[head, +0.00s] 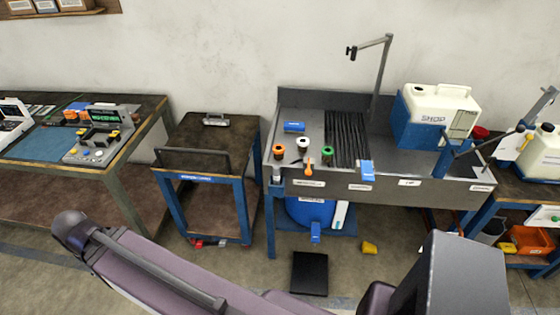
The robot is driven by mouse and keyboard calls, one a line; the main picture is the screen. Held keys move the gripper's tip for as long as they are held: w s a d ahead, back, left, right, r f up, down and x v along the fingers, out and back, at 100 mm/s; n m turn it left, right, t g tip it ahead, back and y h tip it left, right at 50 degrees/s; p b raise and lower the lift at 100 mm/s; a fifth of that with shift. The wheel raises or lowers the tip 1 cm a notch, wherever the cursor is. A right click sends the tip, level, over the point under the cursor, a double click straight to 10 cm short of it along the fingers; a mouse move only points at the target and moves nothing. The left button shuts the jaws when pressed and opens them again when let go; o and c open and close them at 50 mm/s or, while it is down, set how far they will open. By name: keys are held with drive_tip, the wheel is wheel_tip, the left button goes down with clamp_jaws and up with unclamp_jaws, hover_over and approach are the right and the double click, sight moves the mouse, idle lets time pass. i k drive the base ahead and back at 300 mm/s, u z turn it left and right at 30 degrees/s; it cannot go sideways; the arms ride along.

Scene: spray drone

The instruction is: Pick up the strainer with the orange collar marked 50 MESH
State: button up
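Three small strainers stand in a row on the metal sink bench (410,187), on its left part. The one with the orange collar (279,151) is at the left, the one with the white collar (303,145) in the middle, the one with the green collar (328,152) at the right. Any mesh marking on the collars is too small to read. An orange tool (309,166) is just in front of the strainers. My arm crosses the bottom of the head view, apart from the bench. My gripper is not in view.
A blue block (294,127) lies behind the strainers. A black ribbed drain (347,138) and a white jug (437,110) are to the right. A cart (208,133) stands left of the bench.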

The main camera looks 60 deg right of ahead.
sight(278, 149)
drive_tip(key=k, duration=1.25)
drive_tip(key=z, duration=2.35)
drive_tip(key=i, duration=0.9)
drive_tip(key=u, duration=0.15)
